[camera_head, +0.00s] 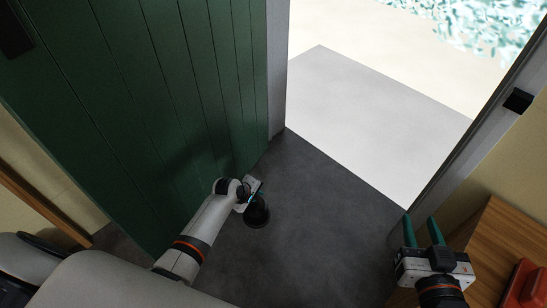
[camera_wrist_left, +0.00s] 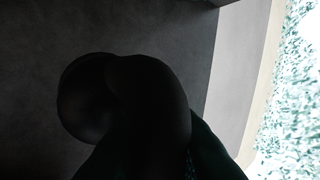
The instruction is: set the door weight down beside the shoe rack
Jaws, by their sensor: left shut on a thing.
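The door weight (camera_head: 257,213) is a dark, rounded piece low over the grey floor, beside the green door. My left gripper (camera_head: 253,197) is shut on its upper part. In the left wrist view the weight (camera_wrist_left: 88,105) is a black rounded shape in front of the camera, very dark. I cannot tell whether its base touches the floor. My right gripper (camera_head: 424,232) is open and empty, its green fingers apart. A wooden piece of furniture (camera_head: 478,232) at the lower right may be the shoe rack; only its top and part of a side show.
The green plank door (camera_head: 150,90) stands open on the left. A bright doorway with a pale slab (camera_head: 375,110) lies beyond the threshold. A red object (camera_head: 526,284) sits on the wooden top. The dark floor (camera_head: 320,220) between door and furniture is clear.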

